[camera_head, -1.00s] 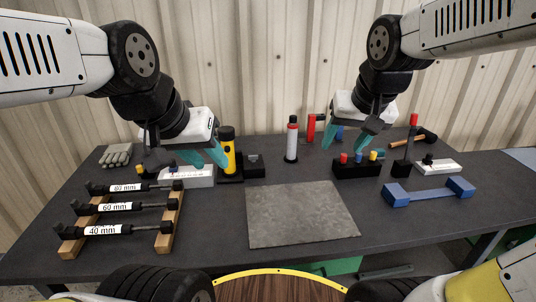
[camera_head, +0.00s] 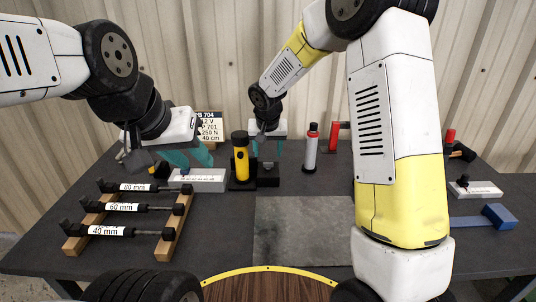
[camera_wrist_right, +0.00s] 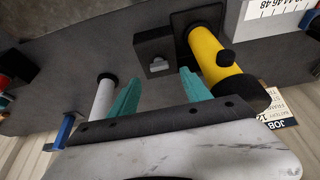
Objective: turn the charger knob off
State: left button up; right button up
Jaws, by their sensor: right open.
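The charger is a black base holding an upright yellow flashlight (camera_head: 240,160), with a small black block (camera_head: 268,181) at its right. The grey charger knob (camera_wrist_right: 158,67) shows on the block's face in the right wrist view; its exact setting is hard to read. My right gripper (camera_head: 267,149) is above and behind the block, pointing down. In the right wrist view its teal fingers (camera_wrist_right: 160,84) are apart, with the knob between and just beyond the tips, not clearly touched. My left gripper (camera_head: 191,162) is open and empty behind the white scale box (camera_head: 202,184).
A white-and-red cylinder (camera_head: 311,150) and a red tool (camera_head: 335,135) stand to the right. A rack of labelled struts (camera_head: 125,208) is at the left. A grey mat (camera_head: 290,235) lies bare in front. My right arm hides the table's right middle.

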aim_at(268, 163)
jog(key=x, duration=0.6)
jog(key=shift+d+f, duration=0.1)
jog(key=shift+f, duration=0.1)
jog(key=shift+c, duration=0.3)
grip_shut()
